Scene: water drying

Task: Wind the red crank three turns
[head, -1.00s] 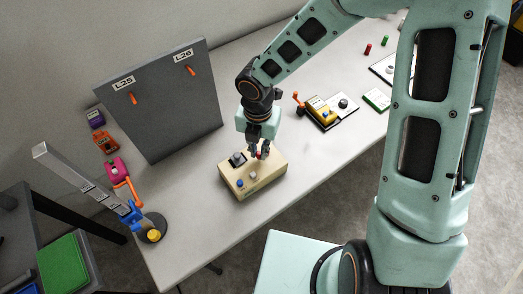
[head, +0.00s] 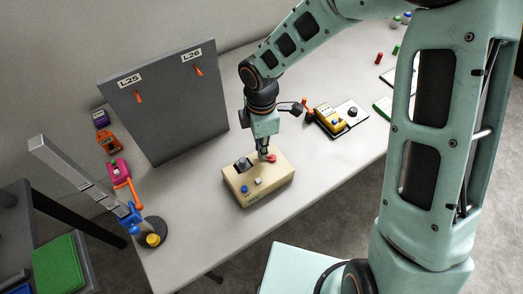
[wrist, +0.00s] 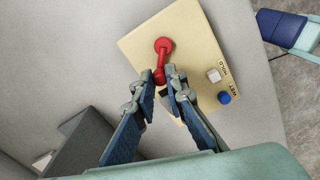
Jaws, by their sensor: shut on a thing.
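The red crank (wrist: 163,47) sits on top of a beige box (wrist: 135,40) on the table. In the wrist view its hub is near the box's upper middle and its arm points down to a handle between my fingers. My gripper (wrist: 166,84) is shut on the crank's handle. In the head view the red crank (head: 270,158) shows beside my gripper (head: 264,151), above the beige box (head: 262,194). My fingers hide part of the handle.
A grey upright board (head: 168,110) with orange hooks stands behind the box. A grey post with an orange handle (head: 127,190) is at the left. A yellow device (head: 329,119) lies to the right. The table around the box is mostly clear.

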